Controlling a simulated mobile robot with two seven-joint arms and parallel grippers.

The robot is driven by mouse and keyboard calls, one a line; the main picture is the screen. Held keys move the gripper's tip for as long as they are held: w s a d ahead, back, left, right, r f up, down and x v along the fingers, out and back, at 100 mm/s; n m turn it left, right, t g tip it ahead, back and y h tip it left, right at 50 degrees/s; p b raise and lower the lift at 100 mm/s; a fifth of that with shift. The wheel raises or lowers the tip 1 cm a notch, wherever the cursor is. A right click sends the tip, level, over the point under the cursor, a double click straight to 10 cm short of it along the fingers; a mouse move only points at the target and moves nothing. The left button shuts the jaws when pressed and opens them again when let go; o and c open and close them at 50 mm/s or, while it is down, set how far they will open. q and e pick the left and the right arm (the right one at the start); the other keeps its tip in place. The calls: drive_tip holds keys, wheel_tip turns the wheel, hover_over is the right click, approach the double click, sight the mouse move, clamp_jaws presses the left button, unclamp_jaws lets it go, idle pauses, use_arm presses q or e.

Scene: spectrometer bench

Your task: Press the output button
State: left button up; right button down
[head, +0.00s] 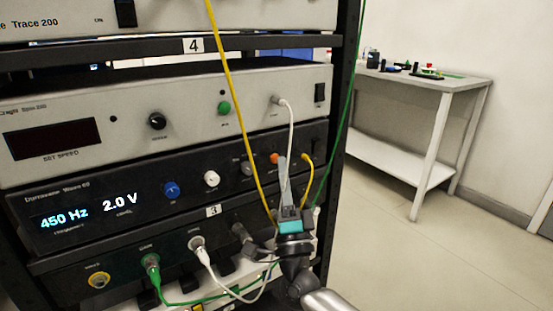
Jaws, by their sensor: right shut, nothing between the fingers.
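The dark wave unit (115,193) sits in the rack with a lit display (64,218) reading 450 Hz and 2.0 V. Its front carries a blue knob (171,190), a white knob (211,179), a grey round control (247,169) and an orange round part (273,158). The small labels are unreadable, so I cannot tell which is the output button. My right gripper (282,162) is shut and empty, its fingertips pointing up right beside the orange part and overlapping it in view. I cannot tell whether they touch. My left gripper is not in view.
A yellow cable (230,90) hangs across the rack front, close to my right gripper. A white cable (291,125) runs down behind the fingers. Green and white leads cross the lower panel (120,270). A side table (440,83) stands right; the floor there is clear.

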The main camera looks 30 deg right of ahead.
drive_tip(key=shift+w, duration=0.15)
idle(0.3)
drive_tip(key=shift+w+y, duration=0.3)
idle(0.3)
drive_tip(key=shift+s, duration=0.5)
drive_tip(key=shift+p, duration=0.3)
drive_tip(key=s+p, duration=0.2)
drive_tip(key=s, duration=0.4)
drive_tip(key=shift+d+p, duration=0.2)
drive_tip(key=shift+p, duration=0.1)
